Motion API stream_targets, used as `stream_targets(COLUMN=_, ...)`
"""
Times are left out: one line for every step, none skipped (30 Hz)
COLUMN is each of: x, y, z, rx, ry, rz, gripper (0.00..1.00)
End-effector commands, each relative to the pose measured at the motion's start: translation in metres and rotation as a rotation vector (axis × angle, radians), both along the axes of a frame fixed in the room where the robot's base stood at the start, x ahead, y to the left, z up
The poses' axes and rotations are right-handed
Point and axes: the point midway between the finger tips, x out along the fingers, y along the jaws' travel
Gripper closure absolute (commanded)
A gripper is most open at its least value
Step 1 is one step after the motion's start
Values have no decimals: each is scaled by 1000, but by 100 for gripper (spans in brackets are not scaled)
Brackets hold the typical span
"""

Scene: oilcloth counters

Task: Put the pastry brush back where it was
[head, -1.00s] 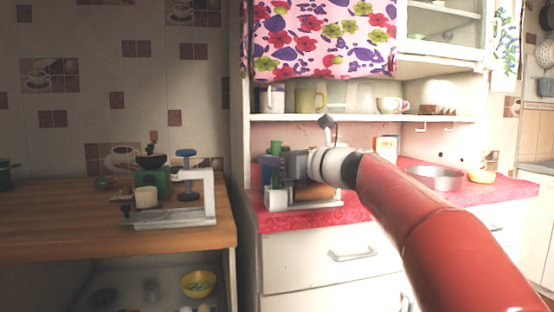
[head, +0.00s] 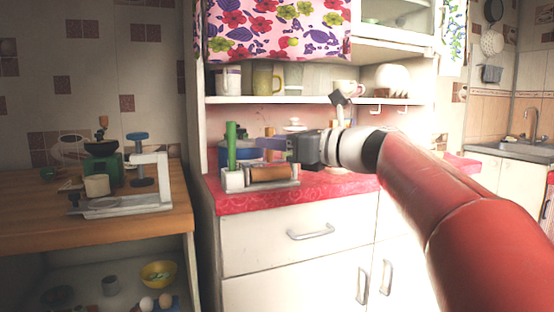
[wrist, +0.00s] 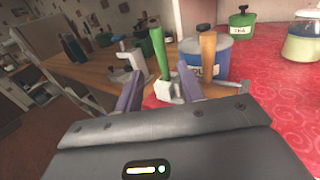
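A green upright handle (head: 231,143), likely the pastry brush, stands in a small white holder (head: 232,181) at the left end of the red counter. Its bristles are not visible. It also shows in the wrist view (wrist: 159,52), beyond and between my fingers. My gripper (head: 268,143) is to the right of the green handle, apart from it. In the wrist view its two purple fingers (wrist: 160,92) are spread with nothing held between them. A wooden upright handle (wrist: 207,55) stands just right of the right finger, partly hidden by my gripper in the head view.
A blue pot (wrist: 219,49) and green pot (wrist: 242,20) stand behind. A shelf with mugs (head: 268,79) hangs above.

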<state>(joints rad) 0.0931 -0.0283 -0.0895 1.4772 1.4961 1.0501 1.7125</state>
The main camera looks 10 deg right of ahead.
Motion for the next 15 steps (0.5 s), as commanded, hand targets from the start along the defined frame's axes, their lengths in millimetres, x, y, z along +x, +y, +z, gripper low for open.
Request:
stream_targets(x=-1, y=-1, z=0, rx=0, ry=0, rz=-1, gripper=61)
stream_targets(x=-1, y=-2, z=0, rx=0, ry=0, rz=0, gripper=61)
stream_targets(x=-1, y=-2, z=0, rx=0, ry=0, rz=0, gripper=61)
stream_targets(x=-1, y=-2, z=0, rx=0, ry=0, rz=0, gripper=61)
stream_targets(x=-1, y=-2, z=0, rx=0, ry=0, rz=0, gripper=61)
stream_targets(x=-1, y=-2, z=0, rx=0, ry=0, rz=0, gripper=61)
stream_targets(x=-1, y=-1, z=0, rx=-1, ry=0, rz=0, gripper=61)
stream_targets(x=-2, y=-1, z=-1, rx=-9, ry=-3, rz=-1, gripper=61)
stream_targets(x=-5, y=0, z=-5, rx=-33, ry=-10, rz=-1, gripper=61)
stream_targets(x=-9, y=1, z=-10, rx=-66, ry=-20, rz=-2, gripper=61)
stream_targets(x=-14, y=2, z=-17, rx=-113, ry=-35, rz=-3, gripper=61)
stream_targets(x=-23, y=4, z=-30, rx=-199, ry=-61, rz=-1, gripper=61)
stream_targets(x=-31, y=5, z=-43, rx=-283, ry=-88, rz=4, gripper=61)
stream_targets(x=-42, y=7, z=-58, rx=-383, ry=-120, rz=14, gripper=61)
stream_targets(x=-59, y=7, z=-82, rx=-536, ry=-171, rz=39, gripper=61)
